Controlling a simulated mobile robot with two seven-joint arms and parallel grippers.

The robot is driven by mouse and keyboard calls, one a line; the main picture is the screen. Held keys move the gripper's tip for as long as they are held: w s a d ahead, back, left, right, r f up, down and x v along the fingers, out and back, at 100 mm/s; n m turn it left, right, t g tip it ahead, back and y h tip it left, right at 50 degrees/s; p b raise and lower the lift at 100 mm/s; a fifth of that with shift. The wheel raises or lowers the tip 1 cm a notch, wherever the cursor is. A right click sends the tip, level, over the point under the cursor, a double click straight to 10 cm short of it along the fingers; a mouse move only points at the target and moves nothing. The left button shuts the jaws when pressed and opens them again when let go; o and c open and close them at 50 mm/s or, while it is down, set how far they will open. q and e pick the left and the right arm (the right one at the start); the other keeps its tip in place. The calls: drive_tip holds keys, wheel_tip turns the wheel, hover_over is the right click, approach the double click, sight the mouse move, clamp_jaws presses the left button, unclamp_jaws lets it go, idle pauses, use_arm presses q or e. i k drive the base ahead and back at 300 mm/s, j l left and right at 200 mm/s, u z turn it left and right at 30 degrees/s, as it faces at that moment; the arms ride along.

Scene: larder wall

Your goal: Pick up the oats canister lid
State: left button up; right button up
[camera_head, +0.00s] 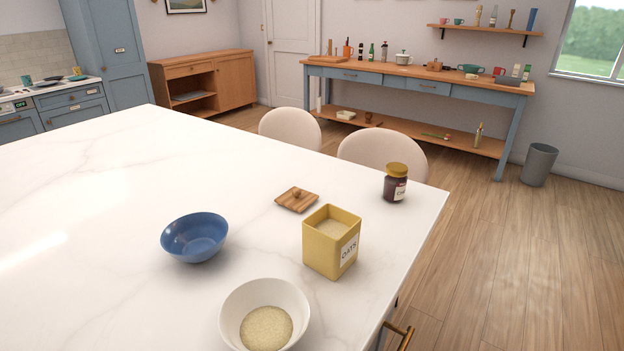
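The oats canister (323,252) is a square yellow box with a white OATS label. It stands upright and open on the white marble counter, with pale oats showing inside. A square wooden lid (297,200) with a round knob lies flat on the counter, knob up, behind and to the left of the canister and apart from it. Neither of my grippers shows in the head view.
A blue bowl (195,238) stands left of the canister, and a white bowl (240,296) holding pale grain stands in front. A dark jar with a gold cap (396,184) stands right of the lid, near the counter's right edge. Two chairs (383,150) stand behind. The counter's left (90,200) is clear.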

sight(298, 199)
drive_tip(key=i+l+u, duration=0.4)
drive_tip(key=i+l, duration=0.2)
drive_tip(key=i+l+u, duration=0.15)
drive_tip(key=l, duration=0.3)
drive_tip(key=i+l+u, duration=0.2)
drive_tip(key=l, duration=0.25)
drive_tip(key=i+l+u, duration=0.2)
drive_tip(key=i+l, duration=0.15)
drive_tip(key=i+l+u, duration=0.2)
drive_tip(key=l, duration=0.35)
drive_tip(key=i+l+u, duration=0.15)
drive_tip(key=l, duration=0.35)
drive_tip(key=l+u, duration=0.2)
drive_tip(key=l, duration=0.3)
